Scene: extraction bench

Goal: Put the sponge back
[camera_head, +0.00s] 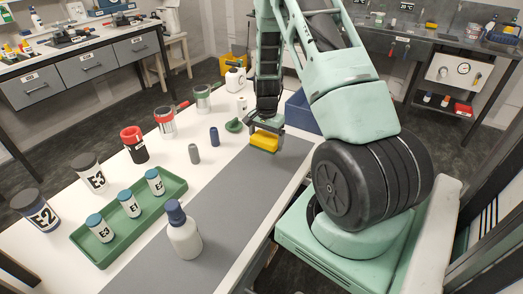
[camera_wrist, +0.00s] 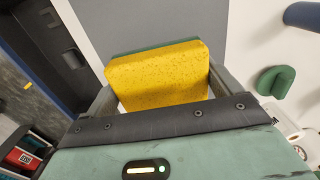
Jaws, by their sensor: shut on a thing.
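The sponge (camera_head: 264,141) is yellow with a green layer on one side. My gripper (camera_head: 266,130) is shut on it at the far part of the grey mat, at or just above the mat; I cannot tell whether it touches. In the wrist view the sponge (camera_wrist: 158,75) sits between the two fingers, its yellow face toward the camera and a green edge behind. A green holder-like piece (camera_head: 234,126) stands on the white bench just left of the gripper. It also shows in the wrist view (camera_wrist: 276,81) at the right, apart from the sponge.
The grey mat (camera_head: 215,203) is mostly clear. A white bottle with a blue cap (camera_head: 184,236) stands on its near part. A green tray (camera_head: 120,237) with several small jars is at left. Cans and small cylinders line the bench, and a blue bin (camera_head: 301,113) is beyond the gripper.

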